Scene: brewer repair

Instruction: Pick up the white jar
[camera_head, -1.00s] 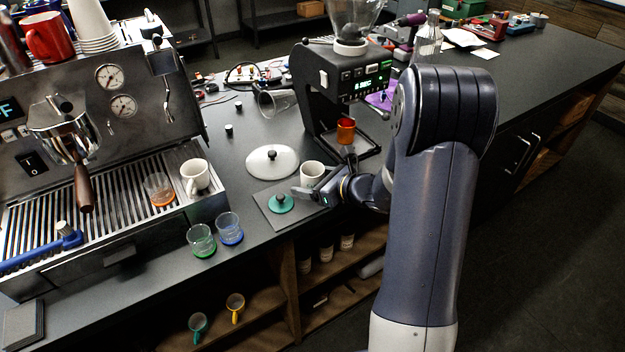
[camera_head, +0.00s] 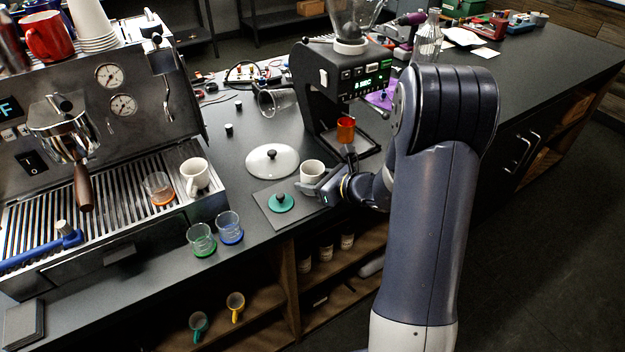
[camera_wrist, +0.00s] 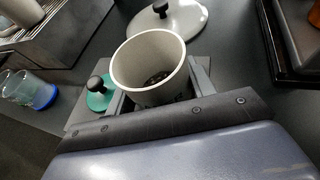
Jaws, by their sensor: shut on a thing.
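The white jar (camera_head: 312,171) is an open, handleless cylinder at the right end of the dark mat on the counter. In the wrist view the jar (camera_wrist: 150,66) shows dark contents at its bottom. My gripper (camera_head: 318,184) is shut on the jar, with a finger on each side of it in the wrist view. The jar stands upright. I cannot tell whether its base touches the mat.
A green tamper-like disc with a black knob (camera_head: 281,203) lies on the mat (camera_head: 262,208). A white lid (camera_head: 272,161) lies behind. The grinder (camera_head: 335,85) stands behind right, with an orange cup (camera_head: 346,130). Glasses (camera_head: 230,228) stand at the left.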

